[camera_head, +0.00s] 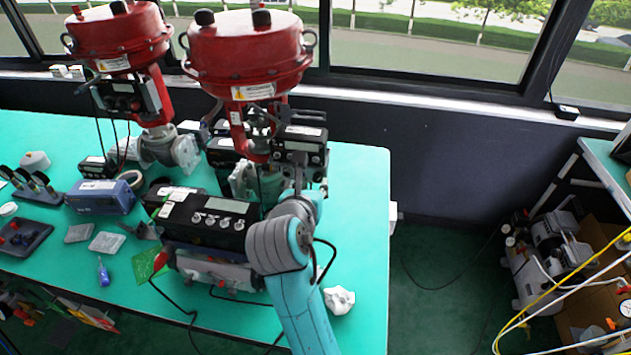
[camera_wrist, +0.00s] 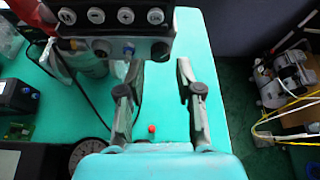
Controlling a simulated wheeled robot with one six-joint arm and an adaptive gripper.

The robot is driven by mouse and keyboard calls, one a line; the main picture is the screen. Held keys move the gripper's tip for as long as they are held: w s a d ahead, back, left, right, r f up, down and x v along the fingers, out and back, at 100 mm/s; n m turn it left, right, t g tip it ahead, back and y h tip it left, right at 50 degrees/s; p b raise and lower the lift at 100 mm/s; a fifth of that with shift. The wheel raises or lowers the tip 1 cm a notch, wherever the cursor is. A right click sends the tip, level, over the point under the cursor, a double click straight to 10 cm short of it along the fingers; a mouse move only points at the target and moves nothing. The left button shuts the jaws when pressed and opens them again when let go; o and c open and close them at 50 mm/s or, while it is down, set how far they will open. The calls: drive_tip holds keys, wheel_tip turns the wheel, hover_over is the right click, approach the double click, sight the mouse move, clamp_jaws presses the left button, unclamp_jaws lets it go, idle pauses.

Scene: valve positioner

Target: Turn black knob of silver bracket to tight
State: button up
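In the wrist view, my gripper (camera_wrist: 158,70) is open, with its two dark fingers wide apart and nothing between them but the green table top further off. I cannot make out a silver bracket clearly. In the head view, the black positioner (camera_head: 305,143) sits on the nearer red valve (camera_head: 250,60).
A dark instrument box (camera_head: 205,220) stands on the green table (camera_head: 360,200) left of my arm. A crumpled white object (camera_head: 339,300) lies to its right. The second red valve (camera_head: 118,40) stands behind left. The table's right strip is mostly clear.

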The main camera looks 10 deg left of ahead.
sight(318, 177)
drive_tip(key=shift+x, duration=1.45)
clamp_jaws()
drive_tip(key=shift+d+m+y, duration=0.1)
drive_tip(key=shift+m+y, duration=0.3)
drive_tip(key=shift+m, duration=0.2)
unclamp_jaws()
drive_tip(key=shift+s, duration=0.1)
